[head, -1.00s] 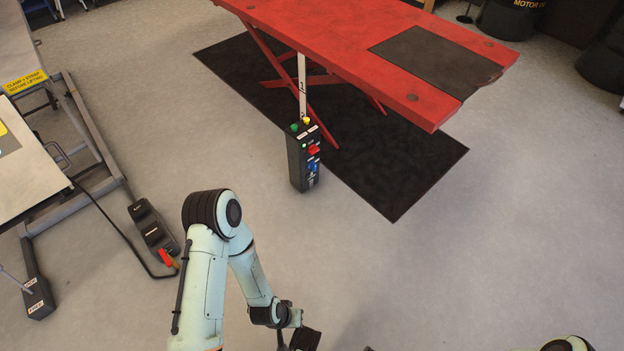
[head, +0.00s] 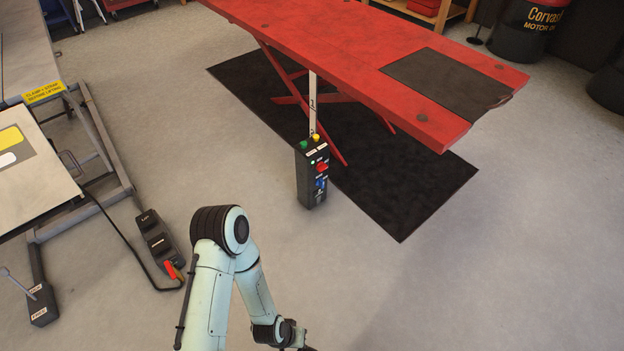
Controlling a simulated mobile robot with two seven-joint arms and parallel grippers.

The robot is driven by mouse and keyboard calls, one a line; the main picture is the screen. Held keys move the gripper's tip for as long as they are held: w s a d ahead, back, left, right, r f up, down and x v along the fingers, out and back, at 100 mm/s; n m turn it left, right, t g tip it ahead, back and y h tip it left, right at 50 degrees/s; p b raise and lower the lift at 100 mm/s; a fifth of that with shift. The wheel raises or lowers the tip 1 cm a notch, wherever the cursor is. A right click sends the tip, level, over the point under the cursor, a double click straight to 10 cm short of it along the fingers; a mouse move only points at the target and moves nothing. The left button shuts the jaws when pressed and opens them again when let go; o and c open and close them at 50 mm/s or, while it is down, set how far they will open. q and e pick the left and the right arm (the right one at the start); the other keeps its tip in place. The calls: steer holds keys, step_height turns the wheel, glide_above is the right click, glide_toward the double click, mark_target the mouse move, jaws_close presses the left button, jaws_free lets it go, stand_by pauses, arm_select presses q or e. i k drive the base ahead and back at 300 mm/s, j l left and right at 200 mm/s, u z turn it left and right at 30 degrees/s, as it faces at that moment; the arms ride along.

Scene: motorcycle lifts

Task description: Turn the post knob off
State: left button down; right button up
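The black control post (head: 311,177) stands upright on the floor in front of the red lift. It has a green button (head: 304,144) and a yellow button (head: 316,137) on top. A red knob (head: 321,167) and a blue knob (head: 321,183) sit on its front face; their exact settings are too small to read. My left arm reaches up from the bottom, left of the post, and bends down again. Its gripper is cut off at the bottom edge, well short of the post. My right gripper is not in the picture.
The red lift table (head: 370,60) stands raised over a black mat (head: 400,190) behind the post. At left are a grey lift frame (head: 95,140) and a black foot pedal (head: 158,243) with a cable.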

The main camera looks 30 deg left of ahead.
mark_target(321, 166)
steer(key=u, duration=0.6)
steer(key=i+u, duration=0.25)
steer(key=u, duration=0.2)
steer(key=i+l+u, duration=0.1)
steer(key=u, duration=0.35)
steer(key=i+l+u, duration=0.25)
steer(key=u, duration=0.15)
steer(key=i+l+u, duration=0.1)
steer(key=i+l, duration=0.25)
steer(key=i+l+u, duration=0.1)
steer(key=i+l, duration=0.25)
steer(key=l, duration=0.2)
